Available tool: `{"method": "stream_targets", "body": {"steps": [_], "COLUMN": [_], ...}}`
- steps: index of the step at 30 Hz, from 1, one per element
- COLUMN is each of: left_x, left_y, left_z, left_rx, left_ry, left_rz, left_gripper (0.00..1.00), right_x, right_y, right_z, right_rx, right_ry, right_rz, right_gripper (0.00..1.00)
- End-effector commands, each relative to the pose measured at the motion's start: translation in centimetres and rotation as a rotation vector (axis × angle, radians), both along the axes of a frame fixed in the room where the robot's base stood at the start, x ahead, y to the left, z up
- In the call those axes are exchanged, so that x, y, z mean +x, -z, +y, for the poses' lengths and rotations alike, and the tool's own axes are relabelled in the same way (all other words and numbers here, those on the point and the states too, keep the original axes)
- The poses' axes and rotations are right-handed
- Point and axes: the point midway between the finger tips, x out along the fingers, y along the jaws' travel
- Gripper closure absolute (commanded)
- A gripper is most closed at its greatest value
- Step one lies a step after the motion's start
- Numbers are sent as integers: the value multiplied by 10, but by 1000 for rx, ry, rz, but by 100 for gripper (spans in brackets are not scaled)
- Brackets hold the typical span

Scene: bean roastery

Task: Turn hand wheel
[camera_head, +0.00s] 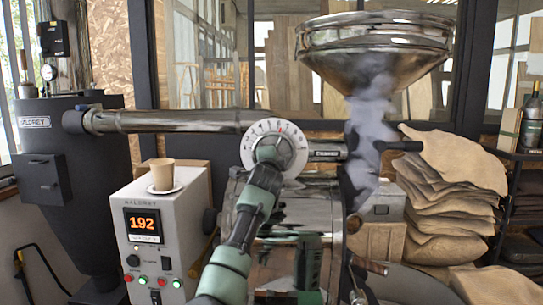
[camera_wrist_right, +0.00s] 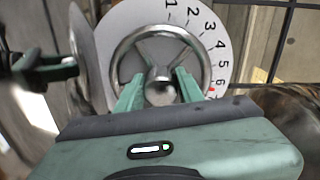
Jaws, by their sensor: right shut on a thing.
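The hand wheel (camera_wrist_right: 117,58) is a round metal rim with spokes and a central hub, in front of a white numbered dial plate (camera_wrist_right: 215,45). A red mark shows beside the 6 on the plate. In the head view the dial plate (camera_head: 298,145) sits at the end of the horizontal pipe, and my arm largely covers the wheel. My right gripper (camera_wrist_right: 159,84) is shut on the hand wheel, with its green fingers on either side of the hub. It also shows in the head view (camera_head: 268,150). I cannot make out my left gripper.
A control box (camera_head: 150,250) with a "192" display stands at the left, with a cup (camera_head: 161,174) on a saucer on top. A steel hopper (camera_head: 375,50) hangs at upper right above smoke. Sacks (camera_head: 445,190) are piled at right. A dark machine (camera_head: 70,185) stands far left.

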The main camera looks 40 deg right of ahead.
Motion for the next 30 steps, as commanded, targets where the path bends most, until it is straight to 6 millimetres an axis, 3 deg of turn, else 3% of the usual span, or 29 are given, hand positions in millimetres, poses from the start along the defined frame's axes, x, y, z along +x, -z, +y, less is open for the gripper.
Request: {"method": "stream_targets", "body": {"steps": [12,28,29,30], "left_x": [-1,-2,-2,-2], "left_y": [-10,-11,-11,-11], "left_z": [2,2,2,2], "left_rx": [2,2,2,3], "left_ry": [-3,-2,-2,-2], "left_rz": [2,3,3,3], "left_gripper": [64,64,64,64], "right_x": [1,0,0,0], "right_y": [-2,-1,-1,-1], "right_z": [1,0,0,0], "right_rx": [120,134,134,134], "right_ry": [-2,-1,-1,0], "right_rz": [-140,-158,-158,-158], "right_gripper": [100,100,60,49]}}
